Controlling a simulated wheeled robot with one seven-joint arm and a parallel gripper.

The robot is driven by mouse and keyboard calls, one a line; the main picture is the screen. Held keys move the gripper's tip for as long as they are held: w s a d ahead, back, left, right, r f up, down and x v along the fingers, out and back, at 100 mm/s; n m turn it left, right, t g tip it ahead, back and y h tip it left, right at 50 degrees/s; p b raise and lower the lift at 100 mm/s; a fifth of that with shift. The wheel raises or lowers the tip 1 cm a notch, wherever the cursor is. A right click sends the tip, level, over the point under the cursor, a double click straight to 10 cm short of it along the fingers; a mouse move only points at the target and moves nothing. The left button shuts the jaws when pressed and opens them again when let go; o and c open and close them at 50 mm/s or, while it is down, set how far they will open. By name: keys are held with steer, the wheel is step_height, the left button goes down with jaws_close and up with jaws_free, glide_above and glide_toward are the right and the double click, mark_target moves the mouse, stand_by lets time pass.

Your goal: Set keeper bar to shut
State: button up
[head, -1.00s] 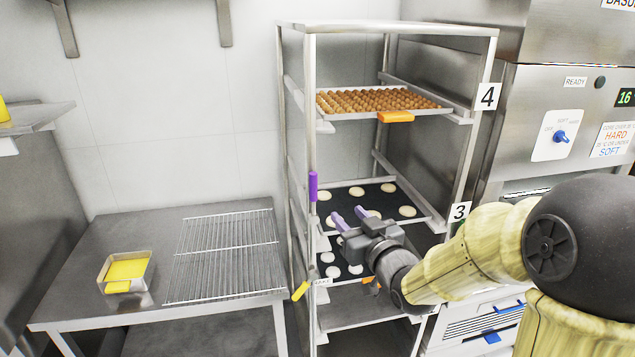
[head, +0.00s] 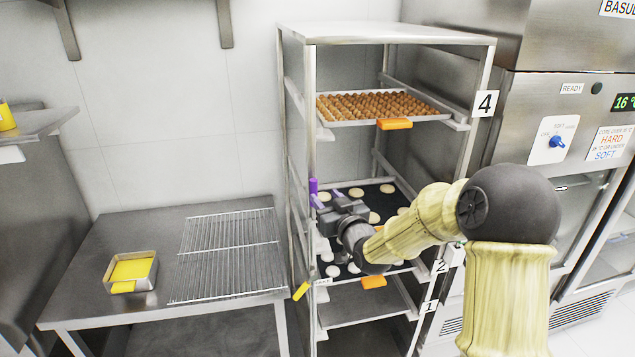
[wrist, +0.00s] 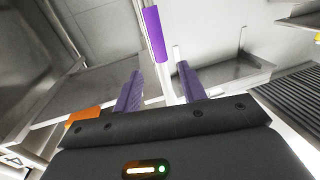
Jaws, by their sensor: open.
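The rack (head: 400,34) has a thin upright bar at its front left post with a purple grip (head: 313,187), which I take as the keeper bar. A yellow handle (head: 301,291) sticks out low on the same post, beside a small label I cannot read well. My gripper (head: 320,200) is open and empty, its purple fingers close to the purple grip. In the wrist view the grip (wrist: 154,34) lies beyond the fingertips (wrist: 160,82), and the pale bar runs down between the two fingers. I cannot tell whether they touch it.
The rack holds a top tray of brown balls (head: 370,104) with an orange tab (head: 394,124), and dark trays with pale rounds lower down. A steel table (head: 90,250) at left carries a wire grid (head: 228,250) and a yellow-filled pan (head: 131,271). A steel cabinet (head: 540,95) stands right.

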mark_target(316, 185)
steer(key=p+x, duration=0.2)
steer(key=x, duration=0.3)
steer(key=shift+r, duration=0.1)
steer(key=shift+w+a, duration=0.25)
steer(key=shift+w, duration=0.25)
jaws_close()
